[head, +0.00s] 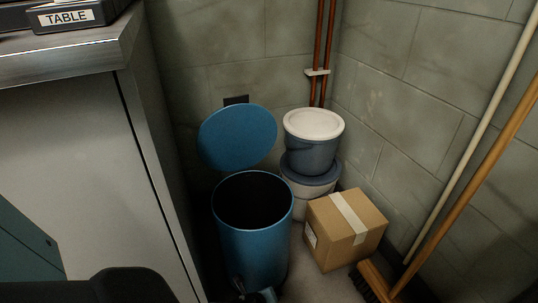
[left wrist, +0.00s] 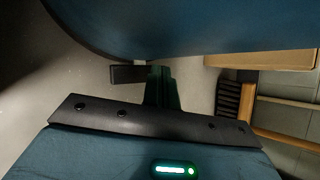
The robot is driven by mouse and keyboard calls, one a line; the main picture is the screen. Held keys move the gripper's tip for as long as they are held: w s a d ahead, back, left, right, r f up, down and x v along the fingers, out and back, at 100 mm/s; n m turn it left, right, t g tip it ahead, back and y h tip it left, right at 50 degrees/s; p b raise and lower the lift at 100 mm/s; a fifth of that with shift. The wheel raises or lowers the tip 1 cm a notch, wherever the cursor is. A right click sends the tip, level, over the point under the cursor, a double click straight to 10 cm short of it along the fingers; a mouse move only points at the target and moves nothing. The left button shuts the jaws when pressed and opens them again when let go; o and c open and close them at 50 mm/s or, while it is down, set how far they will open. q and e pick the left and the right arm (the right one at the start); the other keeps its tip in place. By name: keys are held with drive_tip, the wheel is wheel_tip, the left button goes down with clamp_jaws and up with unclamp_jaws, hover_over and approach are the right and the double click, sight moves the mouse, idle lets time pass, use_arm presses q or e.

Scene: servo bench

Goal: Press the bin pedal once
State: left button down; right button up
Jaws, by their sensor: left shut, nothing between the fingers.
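The blue bin (head: 255,245) stands on the floor, its lid (head: 237,137) raised and its dark inside showing. In the left wrist view the bin's blue body (left wrist: 200,25) fills the top. The pedal (left wrist: 127,74) is a dark bar sticking out below the bin there. My left gripper (left wrist: 160,75) is shut and empty, its fingertips at the pedal's right end; they look in contact, but the dark parts merge. In the head view the gripper is only partly seen at the bottom edge, in front of the bin's base. My right gripper is in neither view.
A cardboard box (head: 346,230) sits right of the bin, with two stacked lidded tubs (head: 312,150) behind it. A broom (head: 470,175) leans at the right. A grey cabinet (head: 75,150) with a TABLE-labelled tray (head: 72,16) stands close on the left.

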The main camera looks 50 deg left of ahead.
use_arm(q)
wheel_tip(320, 180, up, 2)
drive_tip(key=shift+r+p, duration=0.1)
drive_tip(key=shift+p, duration=0.55)
drive_tip(key=shift+r+p, duration=0.9)
drive_tip(key=shift+r, duration=0.1)
drive_tip(key=shift+f, duration=0.1)
